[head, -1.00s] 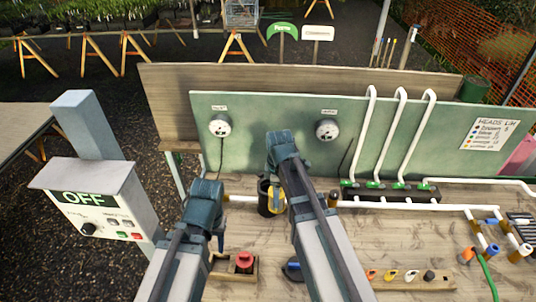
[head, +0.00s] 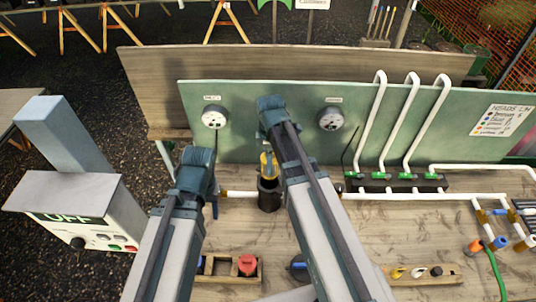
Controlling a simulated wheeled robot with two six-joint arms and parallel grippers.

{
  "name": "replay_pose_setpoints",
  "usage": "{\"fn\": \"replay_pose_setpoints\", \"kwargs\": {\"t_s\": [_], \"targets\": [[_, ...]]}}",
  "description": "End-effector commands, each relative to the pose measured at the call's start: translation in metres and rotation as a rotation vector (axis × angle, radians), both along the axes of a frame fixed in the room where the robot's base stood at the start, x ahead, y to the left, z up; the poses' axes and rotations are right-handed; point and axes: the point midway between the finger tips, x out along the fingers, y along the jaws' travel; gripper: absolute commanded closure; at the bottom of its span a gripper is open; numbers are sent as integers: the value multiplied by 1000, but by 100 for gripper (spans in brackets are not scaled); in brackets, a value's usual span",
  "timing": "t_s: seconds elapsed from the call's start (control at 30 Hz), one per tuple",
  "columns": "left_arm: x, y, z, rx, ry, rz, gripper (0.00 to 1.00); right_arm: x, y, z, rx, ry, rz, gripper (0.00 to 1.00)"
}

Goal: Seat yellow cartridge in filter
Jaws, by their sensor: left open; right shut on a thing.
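The black filter housing (head: 269,198) stands upright on the bench, open end up, left of my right forearm. The yellow cartridge (head: 267,165) is upright at the housing's mouth; I cannot tell whether its lower end is inside or just above the rim. My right gripper (head: 271,155) is shut on the cartridge from above, its fingers partly hidden by its own arm. My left gripper (head: 212,201) is open and empty, to the left of the housing and apart from it.
White pipe (head: 240,194) runs along the bench on both sides of the housing. A green panel with two gauges (head: 215,117) (head: 331,119) stands behind. A control box (head: 75,215) is left.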

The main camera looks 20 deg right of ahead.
Motion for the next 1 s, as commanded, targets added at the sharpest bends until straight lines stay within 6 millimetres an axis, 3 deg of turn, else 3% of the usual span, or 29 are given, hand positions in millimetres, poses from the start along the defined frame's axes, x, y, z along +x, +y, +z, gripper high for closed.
{"fn": "replay_pose_setpoints", "kwargs": {"t_s": [0.43, 1.0], "targets": [[0, 0, -9, 0, 0, 1, 50, 0, 0, -9, 0, 0, 0, 83], [0, 0, -55, 1, -1, -2, 50, 0, 0, -55, 0, 0, 0, 83]]}}
